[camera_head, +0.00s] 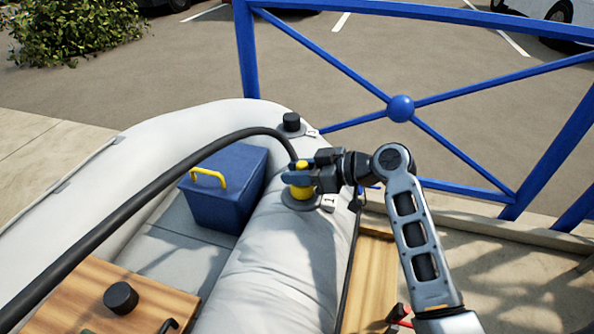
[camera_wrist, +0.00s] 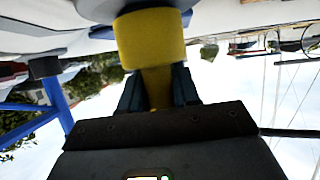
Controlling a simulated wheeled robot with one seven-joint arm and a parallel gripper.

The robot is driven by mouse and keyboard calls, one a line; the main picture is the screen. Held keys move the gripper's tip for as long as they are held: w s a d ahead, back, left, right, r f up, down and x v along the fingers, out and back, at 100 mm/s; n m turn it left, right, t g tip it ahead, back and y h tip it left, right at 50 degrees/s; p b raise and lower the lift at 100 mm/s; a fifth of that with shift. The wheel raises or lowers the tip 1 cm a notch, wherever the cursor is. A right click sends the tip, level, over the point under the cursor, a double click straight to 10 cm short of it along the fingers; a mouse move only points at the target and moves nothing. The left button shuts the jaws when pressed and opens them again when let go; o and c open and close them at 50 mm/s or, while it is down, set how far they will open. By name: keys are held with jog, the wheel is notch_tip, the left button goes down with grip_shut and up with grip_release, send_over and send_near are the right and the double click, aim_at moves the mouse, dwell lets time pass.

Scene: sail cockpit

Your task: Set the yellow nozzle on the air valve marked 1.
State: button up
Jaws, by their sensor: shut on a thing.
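The yellow nozzle (camera_head: 301,191) is at the end of a black hose and stands upright over the grey round base of the air valve marked 1 (camera_head: 286,200). The label with the 1 (camera_head: 329,202) lies just right of it. My gripper (camera_head: 302,175) is shut on the nozzle's narrower upper part. In the wrist view, the nozzle's wide end (camera_wrist: 150,38) meets the grey valve base (camera_wrist: 97,10), with no clear gap. I cannot tell how firmly it is seated. The valve's opening is hidden under the nozzle.
A second valve with a black cap (camera_head: 291,121) is farther along the white tube (camera_head: 275,265). The black hose (camera_head: 130,195) arches left over the boat. A blue box (camera_head: 225,200) with a yellow handle sits inside the boat. A blue railing (camera_head: 450,150) stands behind my arm.

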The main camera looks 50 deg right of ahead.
jog(key=shift+f, duration=0.3)
jog(key=o, duration=0.8)
jog(key=shift+c, duration=0.2)
jog(key=shift+s+r, duration=0.1)
jog(key=p+v, duration=0.3)
jog(key=v, duration=0.7)
jog(key=shift+s+r, duration=0.2)
jog(key=shift+s, duration=0.15)
